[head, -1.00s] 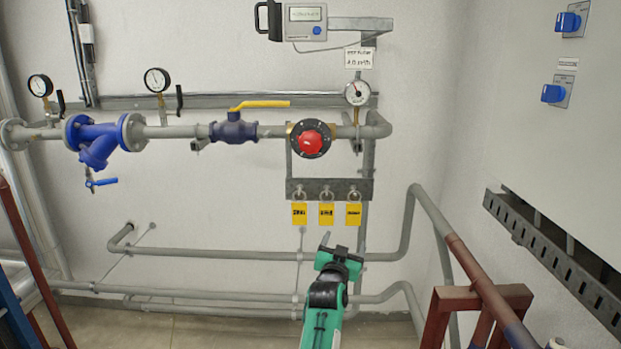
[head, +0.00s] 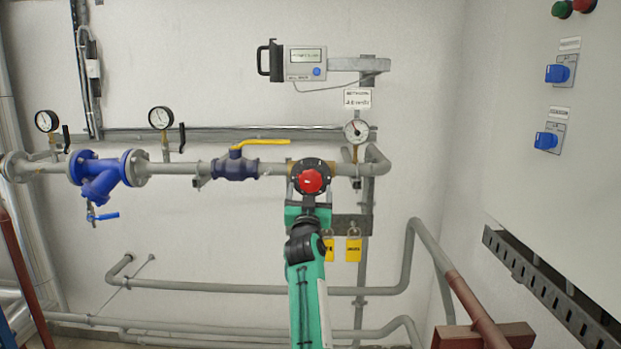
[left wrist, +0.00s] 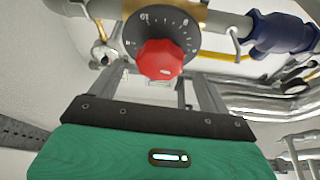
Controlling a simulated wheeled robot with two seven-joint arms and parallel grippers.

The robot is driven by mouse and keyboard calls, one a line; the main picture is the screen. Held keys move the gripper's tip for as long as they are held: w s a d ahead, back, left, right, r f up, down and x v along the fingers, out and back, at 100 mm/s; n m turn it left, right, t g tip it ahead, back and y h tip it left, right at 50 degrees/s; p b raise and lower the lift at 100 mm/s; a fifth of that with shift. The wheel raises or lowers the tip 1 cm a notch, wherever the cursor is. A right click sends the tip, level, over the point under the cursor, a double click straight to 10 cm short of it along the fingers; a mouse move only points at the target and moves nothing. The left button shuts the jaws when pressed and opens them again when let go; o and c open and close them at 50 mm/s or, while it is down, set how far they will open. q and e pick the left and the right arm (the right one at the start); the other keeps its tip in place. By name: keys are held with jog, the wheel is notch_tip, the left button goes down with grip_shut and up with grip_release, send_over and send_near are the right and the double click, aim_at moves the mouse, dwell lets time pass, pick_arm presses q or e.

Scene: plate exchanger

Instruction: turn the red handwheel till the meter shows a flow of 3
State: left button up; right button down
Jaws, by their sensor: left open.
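The red handwheel (head: 311,181) sits on a round black dial plate on the grey pipe, and it also shows in the left wrist view (left wrist: 160,59) with white scale marks around it. My left gripper (head: 308,190) is just below and in front of the handwheel. In the left wrist view its two fingers (left wrist: 160,80) are apart and reach up toward the red knob; I cannot tell whether they touch it. The meter (head: 305,62) is a grey box with a small display, too small to read. My right gripper is not in view.
A round gauge (head: 356,131) stands right of the handwheel, below a small sign (head: 357,98). A blue valve with a yellow lever (head: 236,165) is to the left. Pipes run along the lower wall.

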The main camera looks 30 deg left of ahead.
aim_at(309, 184)
pick_arm(q)
jog(key=shift+p+x, duration=0.5)
jog(key=shift+x, duration=1.75)
jog(key=c, duration=1)
jog(key=shift+m, duration=0.4)
jog(key=m+h, duration=0.1)
jog(key=m, duration=0.1)
jog(key=m+t+h, duration=0.1)
jog(key=m, duration=0.1)
jog(key=shift+a+m+h+p, duration=0.1)
jog(key=shift+m+h+p, duration=0.2)
jog(key=shift+p, duration=0.1)
jog(key=shift+m+h+p, duration=1.05)
jog(key=shift+m+h, duration=0.35)
jog(key=shift+m, duration=1.2)
